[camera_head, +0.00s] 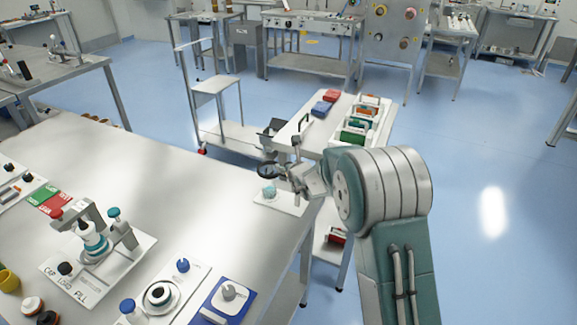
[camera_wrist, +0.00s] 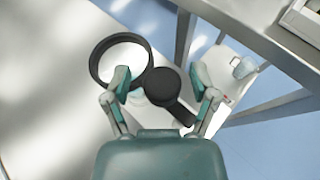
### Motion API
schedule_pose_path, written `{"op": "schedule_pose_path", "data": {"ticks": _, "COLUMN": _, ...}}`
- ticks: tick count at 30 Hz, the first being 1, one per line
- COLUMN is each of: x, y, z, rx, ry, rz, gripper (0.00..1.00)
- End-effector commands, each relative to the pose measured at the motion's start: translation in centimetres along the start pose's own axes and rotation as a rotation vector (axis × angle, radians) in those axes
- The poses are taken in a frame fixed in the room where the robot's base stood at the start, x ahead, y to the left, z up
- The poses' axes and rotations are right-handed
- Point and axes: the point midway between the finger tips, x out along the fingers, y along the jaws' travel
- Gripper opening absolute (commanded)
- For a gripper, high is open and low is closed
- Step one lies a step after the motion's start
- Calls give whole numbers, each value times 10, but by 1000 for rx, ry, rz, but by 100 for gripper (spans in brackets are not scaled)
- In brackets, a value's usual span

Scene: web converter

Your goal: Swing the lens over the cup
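The lens is a black ring (camera_wrist: 96,66) with a pale, bright centre, joined to a round black disc (camera_wrist: 162,86) and a short dark arm. In the head view the lens (camera_head: 267,170) is at the table's right corner, above and close to a small teal cup (camera_head: 270,189) on a white plate (camera_head: 284,203). I cannot tell whether it is straight over the cup. My gripper (camera_head: 298,177) is just right of the lens. In the wrist view my gripper (camera_wrist: 160,83) has its fingers apart, with the disc between them and visible gaps. The left finger overlaps the ring.
A cart (camera_head: 340,105) with coloured trays stands behind my gripper. The table's middle is clear; blue floor is open at right.

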Motion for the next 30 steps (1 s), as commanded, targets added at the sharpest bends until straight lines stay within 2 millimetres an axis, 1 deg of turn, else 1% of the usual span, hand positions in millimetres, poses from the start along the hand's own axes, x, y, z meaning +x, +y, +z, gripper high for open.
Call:
{"op": "schedule_pose_path", "data": {"ticks": 8, "x": -2, "y": -1, "z": 0, "rx": 0, "ry": 0, "rz": -1, "gripper": 78}}
{"op": "schedule_pose_path", "data": {"ticks": 11, "x": -6, "y": -1, "z": 1, "rx": 0, "ry": 0, "rz": -1, "gripper": 78}}
{"op": "schedule_pose_path", "data": {"ticks": 14, "x": -19, "y": -1, "z": 1, "rx": 0, "ry": -1, "rz": -1, "gripper": 78}}
{"op": "schedule_pose_path", "data": {"ticks": 24, "x": -82, "y": 0, "z": 1, "rx": -1, "ry": -1, "rz": -2, "gripper": 78}}
{"op": "schedule_pose_path", "data": {"ticks": 27, "x": -98, "y": 1, "z": 1, "rx": -1, "ry": 0, "rz": -2, "gripper": 78}}
{"op": "schedule_pose_path", "data": {"ticks": 30, "x": -109, "y": 1, "z": 0, "rx": -1, "ry": 0, "rz": -1, "gripper": 78}}
